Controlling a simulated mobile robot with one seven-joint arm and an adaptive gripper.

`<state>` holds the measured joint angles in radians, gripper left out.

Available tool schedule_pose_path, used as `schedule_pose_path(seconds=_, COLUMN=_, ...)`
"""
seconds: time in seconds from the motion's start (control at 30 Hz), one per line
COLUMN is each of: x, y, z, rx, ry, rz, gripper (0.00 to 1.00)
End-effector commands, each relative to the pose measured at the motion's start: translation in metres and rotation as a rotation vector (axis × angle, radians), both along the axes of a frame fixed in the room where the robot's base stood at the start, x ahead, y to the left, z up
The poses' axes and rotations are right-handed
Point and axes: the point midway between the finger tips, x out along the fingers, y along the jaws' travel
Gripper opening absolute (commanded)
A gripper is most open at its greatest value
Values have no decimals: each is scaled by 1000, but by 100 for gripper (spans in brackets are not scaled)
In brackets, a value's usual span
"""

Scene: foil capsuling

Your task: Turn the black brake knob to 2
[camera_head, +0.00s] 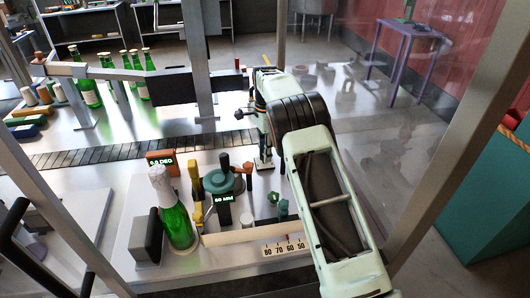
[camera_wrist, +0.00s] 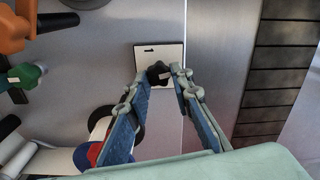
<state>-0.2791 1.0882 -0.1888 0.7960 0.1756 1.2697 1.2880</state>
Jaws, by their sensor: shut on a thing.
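The black knob (camera_wrist: 158,73) is a lobed dark knob on a white plate (camera_wrist: 143,54) with a small black mark along its upper edge. In the wrist view it sits between the tips of my gripper (camera_wrist: 161,77), whose blue-padded fingers close on it from both sides. No number 2 can be read on the plate. In the head view my gripper (camera_head: 264,164) points down at the bench right of the green machine; the knob is hidden there.
A green bottle with a white foil top (camera_head: 176,210) stands left of the green round machine part (camera_head: 220,182). An orange display (camera_head: 161,162) reads 0.0 DEG. A dark slatted conveyor (camera_head: 130,148) runs behind. Several green bottles (camera_head: 88,90) stand at the back left.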

Motion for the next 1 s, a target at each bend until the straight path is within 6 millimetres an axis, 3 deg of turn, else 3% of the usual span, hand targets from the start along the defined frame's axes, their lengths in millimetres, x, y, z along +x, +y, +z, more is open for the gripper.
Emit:
schedule_pose_path(seconds=0.4, x=1, y=-1, z=2, rx=-1, ry=-6, rz=-193, gripper=0)
schedule_pose_path(seconds=0.97, x=1, y=-1, z=2, rx=0, ry=-5, rz=-222, gripper=0)
schedule_pose_path(seconds=1.0, x=1, y=-1, z=2, rx=0, ry=-5, rz=-222, gripper=24)
